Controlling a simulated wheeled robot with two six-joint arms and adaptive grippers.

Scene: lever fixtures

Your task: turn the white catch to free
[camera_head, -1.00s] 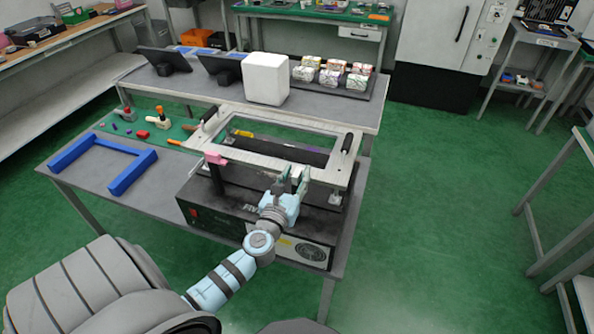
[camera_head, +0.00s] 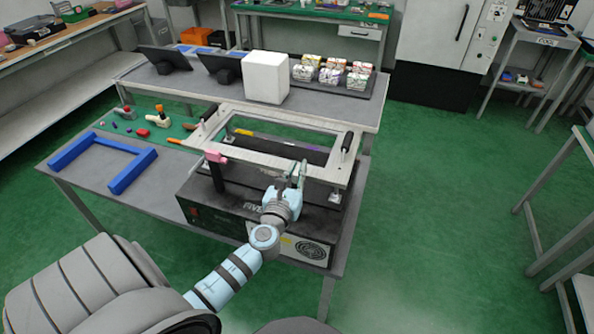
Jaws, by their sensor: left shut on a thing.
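The black machine (camera_head: 233,213) on the table carries a light metal frame (camera_head: 262,157) with two black handles. My left gripper (camera_head: 291,178) is at the front bar of this frame, right of the middle. Its fingers are shut on the small white catch there. The fingers hide most of the catch, so its exact angle is hard to tell. My right gripper is not in view.
A black post with a pink top (camera_head: 216,157) stands left of the gripper. A blue U-shaped bracket (camera_head: 128,181) lies on the table at left. A white box (camera_head: 265,78) and several wrapped packs stand behind the frame.

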